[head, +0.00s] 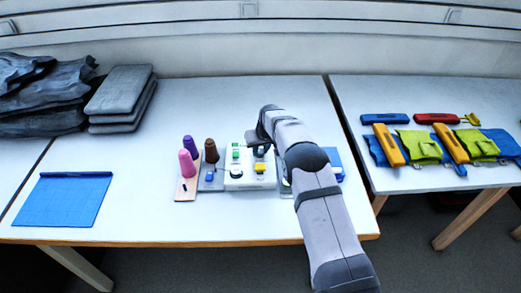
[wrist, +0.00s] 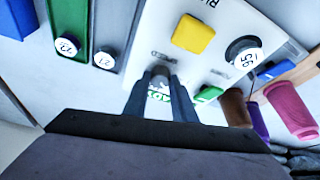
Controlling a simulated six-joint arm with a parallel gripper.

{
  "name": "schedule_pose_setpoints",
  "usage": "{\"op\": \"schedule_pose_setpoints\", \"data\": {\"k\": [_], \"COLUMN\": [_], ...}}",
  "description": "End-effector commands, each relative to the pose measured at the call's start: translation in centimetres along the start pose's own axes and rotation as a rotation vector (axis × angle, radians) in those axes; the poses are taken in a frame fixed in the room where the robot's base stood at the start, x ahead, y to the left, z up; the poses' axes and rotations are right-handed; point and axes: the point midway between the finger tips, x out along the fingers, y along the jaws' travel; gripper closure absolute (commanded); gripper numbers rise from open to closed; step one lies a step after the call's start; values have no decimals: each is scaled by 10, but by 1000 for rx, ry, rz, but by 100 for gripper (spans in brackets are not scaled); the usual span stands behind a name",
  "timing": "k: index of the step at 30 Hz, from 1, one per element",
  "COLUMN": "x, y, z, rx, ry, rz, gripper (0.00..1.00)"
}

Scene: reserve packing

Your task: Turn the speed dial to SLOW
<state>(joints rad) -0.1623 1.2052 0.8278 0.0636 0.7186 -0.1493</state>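The white control panel (head: 238,184) stands on the middle table and fills the upper middle of the wrist view (wrist: 218,50). A small grey-black dial knob (wrist: 160,71) sits beside the printed word SPEED. My gripper (wrist: 161,80) is over the panel, with one finger on each side of this knob. I cannot tell whether the fingers press on it. A green and white label (wrist: 160,97), partly hidden, shows between the fingers. In the head view my gripper (head: 264,146) hides the dial.
A blue mat (head: 64,202) lies left; bare table lies between.

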Motion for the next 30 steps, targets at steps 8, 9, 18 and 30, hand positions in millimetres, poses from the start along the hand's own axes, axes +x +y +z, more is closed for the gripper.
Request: {"op": "schedule_pose_setpoints", "data": {"k": [8,9,18,30], "x": [2,2,4,1], "y": [1,1,3,4], "z": [1,1,1,0], "rx": [-44,-60,-240,-439], "ry": [-1,-1,1,-1], "rz": [-19,-26,-101,-182], "gripper": [98,98,98,98]}}
